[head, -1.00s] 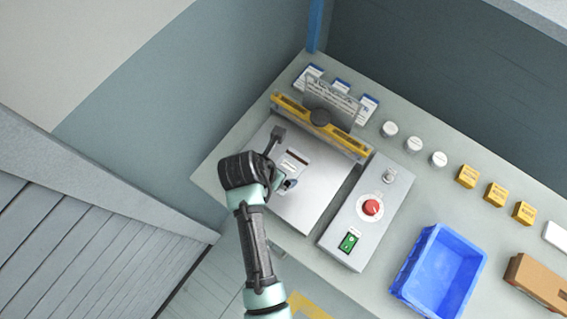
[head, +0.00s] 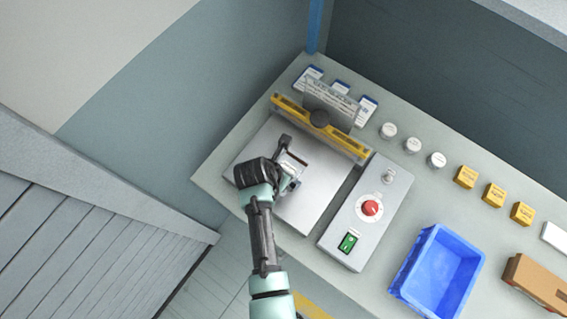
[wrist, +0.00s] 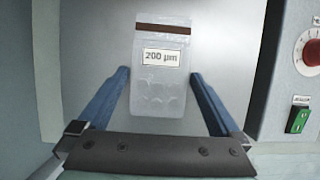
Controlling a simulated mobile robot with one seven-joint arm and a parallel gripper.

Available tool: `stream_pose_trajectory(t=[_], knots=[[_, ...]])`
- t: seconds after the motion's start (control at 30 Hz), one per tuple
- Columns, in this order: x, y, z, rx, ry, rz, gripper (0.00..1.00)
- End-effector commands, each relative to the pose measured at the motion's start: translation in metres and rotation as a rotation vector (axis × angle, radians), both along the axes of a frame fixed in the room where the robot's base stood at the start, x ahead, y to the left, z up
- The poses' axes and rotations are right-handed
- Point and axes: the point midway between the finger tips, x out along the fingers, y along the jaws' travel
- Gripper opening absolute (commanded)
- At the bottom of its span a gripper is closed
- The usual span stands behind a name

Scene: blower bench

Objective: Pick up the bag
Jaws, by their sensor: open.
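The bag (wrist: 160,85) is a clear, flat pouch with a brown strip along its top and a white label reading "200 µm". In the wrist view it lies on the grey metal plate, between and ahead of my two blue fingers. My gripper (wrist: 160,82) is open, with a finger on each side of the bag and nothing gripped. In the head view my gripper (head: 290,172) is over the metal plate (head: 310,200), and it hides most of the bag (head: 297,158).
A yellow-striped bar (head: 350,146) with a clear guard crosses behind the plate. A control box (head: 368,212) with a red knob and green switch stands to the right. A blue bin (head: 440,272), white-capped jars, yellow boxes and a brown box (head: 538,283) lie farther right.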

Motion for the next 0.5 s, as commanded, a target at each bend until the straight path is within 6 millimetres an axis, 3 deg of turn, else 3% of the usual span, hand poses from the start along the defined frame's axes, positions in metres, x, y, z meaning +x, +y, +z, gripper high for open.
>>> stream_pose_trajectory(t=[0.33,0.5], knots=[[-0.0004,0.0000,-0.0034,0.000,0.002,0.001,1.00],[-0.0002,0.0000,-0.0032,-0.001,0.001,0.000,0.71]])
